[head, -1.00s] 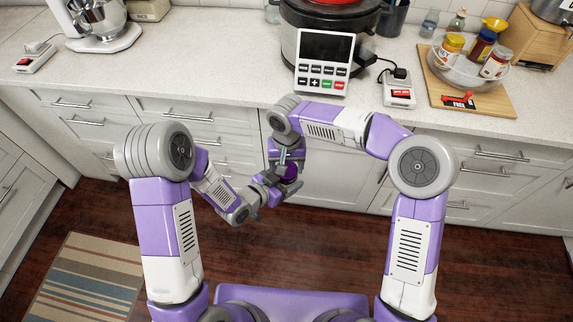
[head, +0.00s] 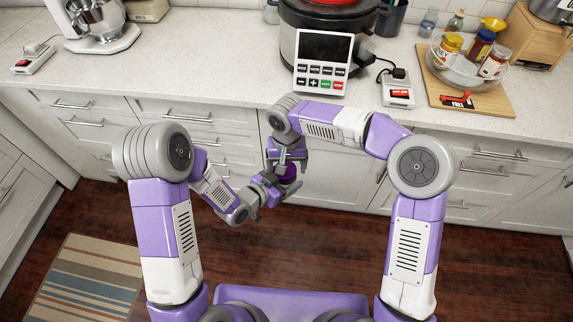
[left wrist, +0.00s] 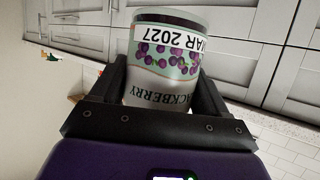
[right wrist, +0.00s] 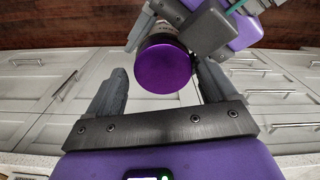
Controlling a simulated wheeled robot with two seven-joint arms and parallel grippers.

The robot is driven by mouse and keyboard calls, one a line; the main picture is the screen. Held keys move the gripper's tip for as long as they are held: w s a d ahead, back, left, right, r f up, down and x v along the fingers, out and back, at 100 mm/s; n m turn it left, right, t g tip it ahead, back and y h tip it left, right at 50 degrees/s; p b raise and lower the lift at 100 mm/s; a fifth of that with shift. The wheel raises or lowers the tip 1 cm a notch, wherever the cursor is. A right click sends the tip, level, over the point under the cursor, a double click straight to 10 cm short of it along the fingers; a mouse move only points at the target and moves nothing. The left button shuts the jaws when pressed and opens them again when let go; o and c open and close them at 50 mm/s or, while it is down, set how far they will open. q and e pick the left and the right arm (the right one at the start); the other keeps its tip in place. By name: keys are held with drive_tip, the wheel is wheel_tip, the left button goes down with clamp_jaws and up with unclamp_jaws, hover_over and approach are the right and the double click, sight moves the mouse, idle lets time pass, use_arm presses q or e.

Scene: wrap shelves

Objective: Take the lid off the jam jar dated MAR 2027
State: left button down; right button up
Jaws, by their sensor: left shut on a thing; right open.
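The jam jar (left wrist: 168,62) has a pale label with purple berries, reading "BLACKBERRY" and "MAR 2027" upside down in the left wrist view. My left gripper (left wrist: 165,85) is shut on its sides, holding it in the air in front of the counter. Its round purple lid (right wrist: 163,68) is on the jar and faces the right wrist camera. My right gripper (right wrist: 157,78) is open, with one finger on each side of the lid in that view. I cannot tell whether they touch it. In the head view the lid (head: 288,172) shows small below my right wrist, partly hidden by the grippers.
The counter (head: 215,65) behind holds a cooker (head: 290,45), a keypad panel (head: 322,75) and a stand mixer (head: 100,25). A bowl (head: 462,72) with several jars stands on a wooden board (head: 490,100) at right. Drawers lie close behind the grippers.

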drive_tip(key=r, duration=0.4)
drive_tip(key=shift+s+a+r, duration=0.1)
drive_tip(key=shift+a+r, duration=0.1)
drive_tip(key=shift+a, duration=0.1)
drive_tip(key=shift+c, duration=0.3)
drive_tip(key=r+m, duration=0.1)
drive_tip(key=m, duration=0.1)
drive_tip(key=r+m, duration=0.1)
drive_tip(key=m, duration=0.1)
drive_tip(key=r+m, duration=0.1)
drive_tip(key=m, duration=0.1)
drive_tip(key=shift+d+r, duration=0.1)
drive_tip(key=shift+d, duration=0.1)
drive_tip(key=shift+m, duration=0.3)
wheel_tip(320, 180, down, 8)
drive_tip(key=shift+r, duration=0.1)
drive_tip(key=c, duration=1.1)
drive_tip(key=n, duration=0.6)
drive_tip(key=shift+d+n, duration=0.15)
drive_tip(key=shift+n, duration=0.25)
